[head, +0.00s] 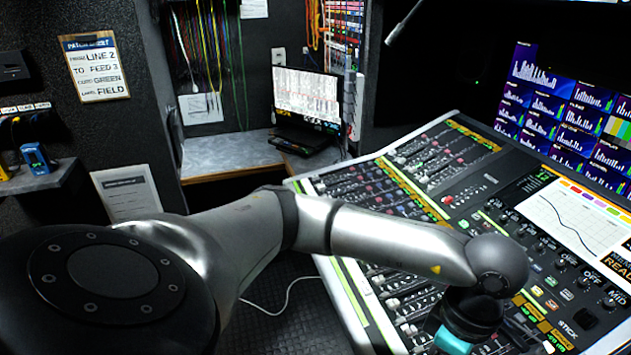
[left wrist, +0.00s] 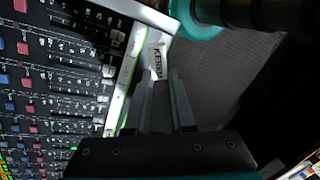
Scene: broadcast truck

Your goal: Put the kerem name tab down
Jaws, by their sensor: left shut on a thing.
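The kerem name tab (left wrist: 157,62) is a small white strip with dark lettering. It shows at the fingertips of my left gripper (left wrist: 164,78) in the left wrist view. The gripper is shut on it. The tab is beside the light edge of the mixing console (left wrist: 127,75), over a dark grey surface. I cannot tell how high it is above that surface. In the head view my left arm reaches across to the console (head: 345,290), and its fingers and the tab are hidden. My right gripper is not in view.
The console's faders and knobs lie close beside the gripper. A white cable (head: 285,300) lies on the floor.

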